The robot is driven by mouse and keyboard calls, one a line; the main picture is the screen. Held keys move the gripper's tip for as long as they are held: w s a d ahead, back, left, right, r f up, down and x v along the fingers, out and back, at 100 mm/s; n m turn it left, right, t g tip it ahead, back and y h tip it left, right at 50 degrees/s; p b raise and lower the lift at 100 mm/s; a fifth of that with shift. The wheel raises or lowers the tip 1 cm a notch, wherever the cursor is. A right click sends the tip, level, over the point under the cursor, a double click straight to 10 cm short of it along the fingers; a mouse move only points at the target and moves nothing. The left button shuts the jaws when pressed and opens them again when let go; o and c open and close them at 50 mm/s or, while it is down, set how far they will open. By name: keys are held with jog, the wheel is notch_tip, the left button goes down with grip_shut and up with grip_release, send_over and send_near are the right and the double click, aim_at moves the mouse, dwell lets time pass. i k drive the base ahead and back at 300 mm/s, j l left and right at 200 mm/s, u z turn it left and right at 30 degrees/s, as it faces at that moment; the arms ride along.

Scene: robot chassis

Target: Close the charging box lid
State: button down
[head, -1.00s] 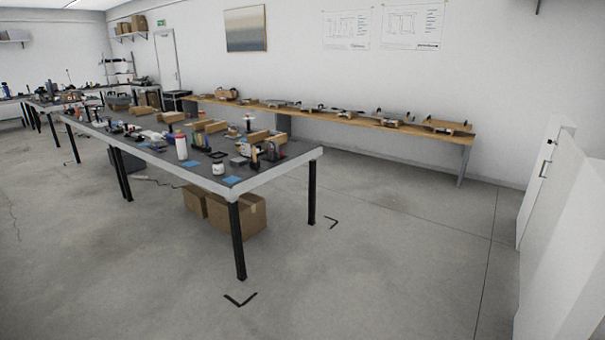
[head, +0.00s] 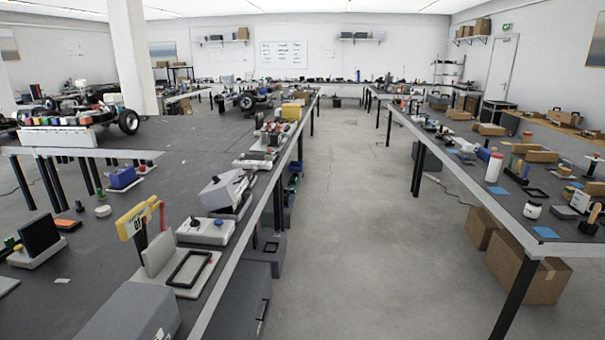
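I cannot tell for sure which thing is the charging box. On the left table, a pale grey box with a slanted top (head: 222,192) stands near the right edge. Closer, a light unit with an upright panel (head: 158,253) and a flat black frame (head: 188,269) stands by the same edge. At the bottom, a grey box (head: 128,318) is partly cut off by the picture's edge. Whether any of these has an open lid is too small to tell. My gripper is not in view.
Cardboard boxes (head: 525,270) sit under the right table.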

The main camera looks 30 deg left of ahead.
aim_at(225, 194)
jog(key=i+j+u, duration=0.2)
jog(key=i+u, duration=0.2)
jog(key=i, duration=0.15)
jog(key=i+u, duration=0.4)
jog(key=i, duration=0.15)
jog(key=i+l+u, duration=0.1)
jog(key=i+u, duration=0.3)
jog(key=i, duration=0.15)
jog(key=i+j+u, duration=0.15)
jog(key=i, duration=0.25)
jog(key=i+j+u, duration=0.2)
jog(key=i, duration=0.2)
